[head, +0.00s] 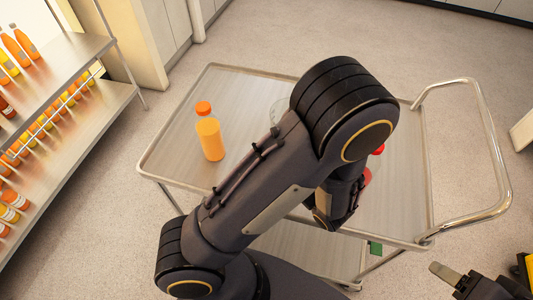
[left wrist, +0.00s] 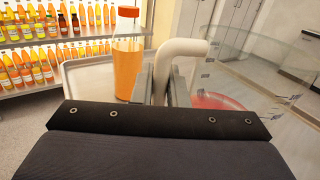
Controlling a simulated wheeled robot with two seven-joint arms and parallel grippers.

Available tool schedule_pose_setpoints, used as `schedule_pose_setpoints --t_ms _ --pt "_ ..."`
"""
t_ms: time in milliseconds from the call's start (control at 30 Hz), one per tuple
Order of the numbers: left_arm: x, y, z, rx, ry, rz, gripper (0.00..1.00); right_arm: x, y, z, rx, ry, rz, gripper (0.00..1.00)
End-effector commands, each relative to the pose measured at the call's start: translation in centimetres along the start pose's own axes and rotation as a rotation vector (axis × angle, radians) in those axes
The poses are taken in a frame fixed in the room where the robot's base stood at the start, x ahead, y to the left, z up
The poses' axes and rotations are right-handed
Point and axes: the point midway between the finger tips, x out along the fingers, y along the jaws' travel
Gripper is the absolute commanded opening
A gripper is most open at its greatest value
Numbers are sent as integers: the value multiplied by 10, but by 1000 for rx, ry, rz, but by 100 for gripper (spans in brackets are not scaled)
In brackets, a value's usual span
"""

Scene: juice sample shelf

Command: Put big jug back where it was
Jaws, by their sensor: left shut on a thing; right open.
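The big jug (left wrist: 238,45) is clear, with measuring marks, a pale handle (left wrist: 184,50) and a red part low down. It fills the right of the left wrist view. My left gripper (left wrist: 163,82) is shut on its handle. In the head view my left arm hides the left gripper and most of the jug; red bits show at the arm's right edge. I cannot tell whether the jug touches the cart. My right gripper (head: 485,277) is open and empty at the lower right, partly cut off, apart from the cart.
A metal cart (head: 175,150) with a rail handle (head: 495,150) stands in the middle. An orange juice bottle (head: 209,138) stands upright on its left part, near the jug in the left wrist view. Shelves (head: 75,130) with several juice bottles stand at left. Floor is clear behind.

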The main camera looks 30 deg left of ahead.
Motion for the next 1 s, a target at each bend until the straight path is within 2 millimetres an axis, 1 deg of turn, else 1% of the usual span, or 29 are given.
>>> schedule_pose_setpoints --t_ms 33,100,267,333,400,500,600,800,933,967,1000 --pt "5 -1 -6 0 -4 2 0 0 0 0 0 0 0 59" --pt "9 -2 -11 -2 -4 2 0 0 0 0 0 0 0 59" --pt "16 -4 -20 -3 -4 1 0 0 0 0 0 0 0 59" --pt "21 -5 -28 1 -3 2 0 1 0 0 0 0 0 59" --pt "20 -5 -40 1 -4 0 0 2 1 1 0 0 0 59" --pt "20 -5 -51 -2 -4 0 0 3 1 1 0 0 0 59" --pt "20 -4 -54 -3 -3 0 0 2 1 1 0 0 0 59" --pt "19 -4 -54 -5 -3 0 0 2 1 1 0 0 0 59" --pt "19 -4 -58 -4 -3 0 0 6 2 3 0 0 0 59" --pt "19 -4 -59 -2 0 0 14 6 2 3 0 0 0 59" --pt "19 -4 -58 -2 0 0 20 5 2 2 0 0 0 59"
